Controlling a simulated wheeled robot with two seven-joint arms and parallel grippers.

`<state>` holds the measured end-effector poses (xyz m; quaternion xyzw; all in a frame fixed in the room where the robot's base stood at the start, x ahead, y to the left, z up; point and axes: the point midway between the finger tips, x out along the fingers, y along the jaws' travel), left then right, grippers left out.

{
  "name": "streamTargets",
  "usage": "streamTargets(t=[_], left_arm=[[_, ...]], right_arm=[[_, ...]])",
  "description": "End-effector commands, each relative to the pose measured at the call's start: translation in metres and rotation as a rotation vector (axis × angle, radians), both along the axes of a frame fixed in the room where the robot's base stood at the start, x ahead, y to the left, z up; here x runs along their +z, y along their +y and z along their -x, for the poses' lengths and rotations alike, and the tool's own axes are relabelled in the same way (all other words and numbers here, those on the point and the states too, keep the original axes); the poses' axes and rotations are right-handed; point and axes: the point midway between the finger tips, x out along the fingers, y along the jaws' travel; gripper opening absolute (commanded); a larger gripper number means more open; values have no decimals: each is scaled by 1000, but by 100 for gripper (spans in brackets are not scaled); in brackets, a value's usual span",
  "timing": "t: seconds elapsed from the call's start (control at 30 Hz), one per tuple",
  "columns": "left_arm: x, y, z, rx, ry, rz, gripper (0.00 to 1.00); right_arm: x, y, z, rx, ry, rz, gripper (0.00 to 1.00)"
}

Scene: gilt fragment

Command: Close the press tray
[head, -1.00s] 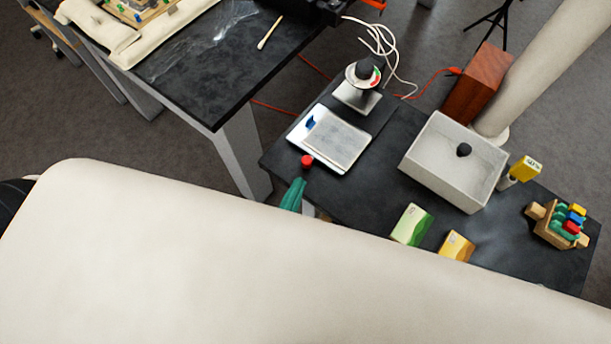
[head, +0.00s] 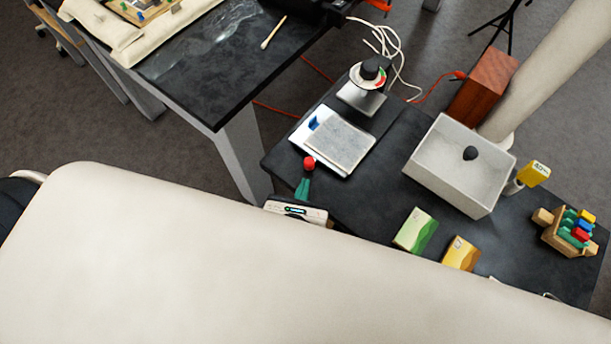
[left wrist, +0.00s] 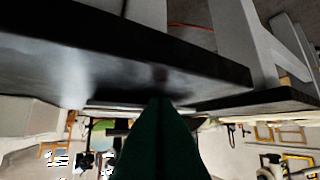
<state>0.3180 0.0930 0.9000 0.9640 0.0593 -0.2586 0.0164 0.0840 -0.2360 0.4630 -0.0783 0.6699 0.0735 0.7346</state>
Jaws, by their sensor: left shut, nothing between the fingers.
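The press (head: 368,76) has a black knob, a dial and a metal block, and stands at the back of the dark side table. The press tray (head: 300,137) is a pale plate bearing a grey textured pad and a small blue piece; it lies out in front of the press. A red knob (head: 309,163) is at the tray's near edge. My left gripper (head: 306,181) has green fingers, shut and empty, just below the red knob; I cannot tell whether they touch. The fingers also show in the left wrist view (left wrist: 160,105), beneath a dark slab edge. My right gripper is out of sight.
A white open bin (head: 434,178) with a dark lump stands right of the tray. Green (head: 416,230) and yellow (head: 460,253) boxes lie near the front edge. A wooden rack (head: 566,233) with coloured pieces sits far right. My pale arm covers the foreground.

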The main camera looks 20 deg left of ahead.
Motion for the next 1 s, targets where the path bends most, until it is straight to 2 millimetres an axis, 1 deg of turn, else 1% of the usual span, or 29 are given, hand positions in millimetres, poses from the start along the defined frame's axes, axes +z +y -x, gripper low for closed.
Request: streamTargets(t=[0.03, 0.2, 0.6, 0.67, 0.77, 0.9, 1.0], left_arm=[[4, 1, -8, 0, -4, 0, 0], [2, 3, -21, 0, -1, -1, 0], [1, 3, -24, -1, 0, -1, 0], [2, 2, -28, 0, -1, -1, 0], [4, -4, -44, 1, -3, -1, 0], [5, -17, -80, 1, -5, 0, 0], [4, -24, -99, 1, -3, 0, 0]], right_arm=[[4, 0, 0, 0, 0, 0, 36], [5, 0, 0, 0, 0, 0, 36], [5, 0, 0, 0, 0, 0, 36], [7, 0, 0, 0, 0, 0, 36], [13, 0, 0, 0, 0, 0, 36], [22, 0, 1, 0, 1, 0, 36], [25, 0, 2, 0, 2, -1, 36]])
